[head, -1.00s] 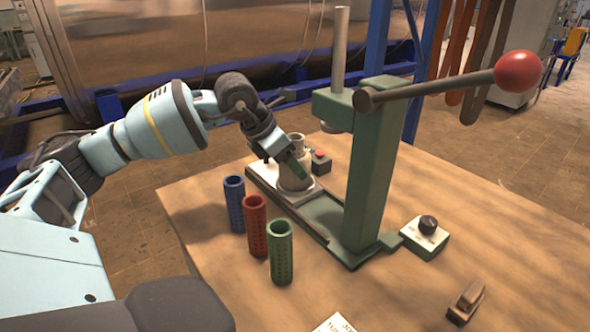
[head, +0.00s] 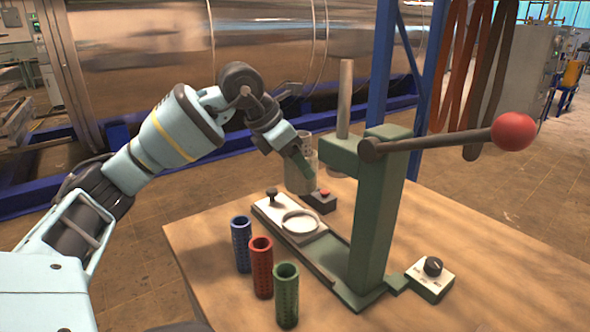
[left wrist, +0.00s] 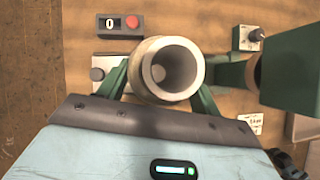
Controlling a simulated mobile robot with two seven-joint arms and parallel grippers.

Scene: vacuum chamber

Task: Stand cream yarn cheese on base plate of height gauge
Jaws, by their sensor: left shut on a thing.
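My left gripper (head: 301,165) is shut on the cream yarn cheese (head: 300,180), a pale hollow cylinder held upright in the air. In the left wrist view the cheese (left wrist: 152,88) sits between the two green fingers, its open bore facing the camera. The green lever stand (head: 375,225), seemingly the height gauge, has a column, a lever with a red ball and a long low green base (head: 342,262). A white plate (head: 268,211) with a raised ring (head: 300,223) lies at the base's far left end, empty. The cheese is above and behind this plate. My right gripper is out of view.
Blue (head: 241,245), red (head: 261,268) and green (head: 286,295) perforated tubes stand at the near left of the wooden table. A red-button box (head: 321,201) is behind the plate. A black-knob box (head: 431,279) stands right of the stand. The table's right side is clear.

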